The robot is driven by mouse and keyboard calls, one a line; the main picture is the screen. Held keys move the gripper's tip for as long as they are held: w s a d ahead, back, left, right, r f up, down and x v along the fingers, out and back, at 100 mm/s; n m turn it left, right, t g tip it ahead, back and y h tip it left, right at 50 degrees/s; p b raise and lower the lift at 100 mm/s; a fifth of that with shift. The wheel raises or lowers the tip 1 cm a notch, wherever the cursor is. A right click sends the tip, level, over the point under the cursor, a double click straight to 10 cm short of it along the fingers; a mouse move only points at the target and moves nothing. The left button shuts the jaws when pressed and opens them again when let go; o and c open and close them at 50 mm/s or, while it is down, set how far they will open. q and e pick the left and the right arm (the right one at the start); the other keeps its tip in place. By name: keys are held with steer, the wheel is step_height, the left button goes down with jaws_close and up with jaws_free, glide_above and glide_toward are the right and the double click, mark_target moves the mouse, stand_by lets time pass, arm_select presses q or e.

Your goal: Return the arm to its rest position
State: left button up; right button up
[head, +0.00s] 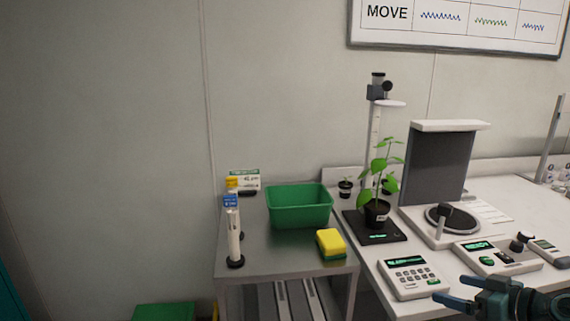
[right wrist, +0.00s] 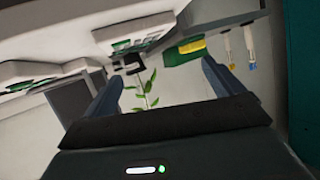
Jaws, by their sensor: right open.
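My right gripper (head: 459,292) is at the lower right of the head view, in front of the bench with the instruments. Its two fingers are apart and nothing is between them. The right wrist view shows the same open gripper (right wrist: 160,88), its fingers spread on either side, with the scene appearing upside down beyond. The leafy potted plant (right wrist: 147,85) shows between and beyond the fingers, not touched. My left gripper is not in the head view.
A white bench (head: 505,199) carries a keypad device (head: 412,279), a potted plant (head: 377,213) on a black scale, and a grey-panelled stand (head: 437,165). A steel table (head: 282,262) at left holds a green bin (head: 299,208) and a yellow sponge (head: 331,243).

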steer(key=s+a+f+g+p, duration=0.1)
steer(key=s+a+f, duration=0.3)
steer(key=a+f, duration=0.2)
steer(key=s+a+f+g, duration=0.1)
steer(key=s+a+f, duration=0.2)
steer(key=a+f, duration=0.35)
steer(key=s+a+f+m+t+h+p, duration=0.1)
steer(key=s+a+f+h, duration=0.2)
steer(key=s+a, duration=1)
steer(key=shift+s+f+m+p, duration=0.3)
steer(key=shift+s+f+p, duration=0.15)
steer(key=shift+s, duration=0.3)
